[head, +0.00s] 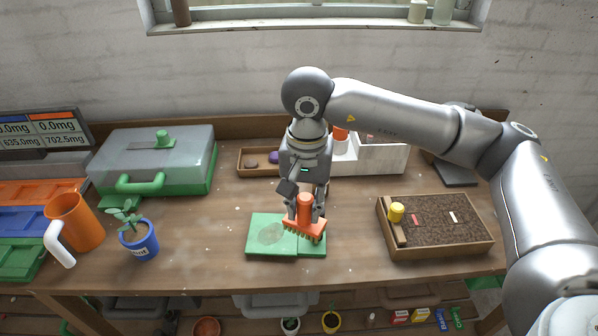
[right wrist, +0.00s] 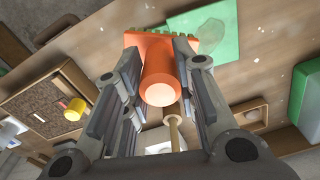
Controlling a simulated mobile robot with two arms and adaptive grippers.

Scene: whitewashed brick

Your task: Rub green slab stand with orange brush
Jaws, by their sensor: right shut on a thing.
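The green slab stand (head: 262,243) lies flat on the wooden table in front of me, with a darker patch on its left part; it also shows in the right wrist view (right wrist: 228,28). My right gripper (head: 305,208) is shut on the orange brush (head: 304,228), around its upright handle. The brush head with its bristles is over the right part of the stand; I cannot tell whether the bristles touch it. In the right wrist view the brush (right wrist: 160,75) sits between both fingers (right wrist: 158,85). My left gripper is not in view.
A soil tray (head: 440,252) with a yellow knob is to the right. A blue plant pot (head: 140,243), an orange mug (head: 75,222) and a green-based case (head: 155,160) are to the left. A small wooden tray (head: 258,172) and white box (head: 380,160) stand behind.

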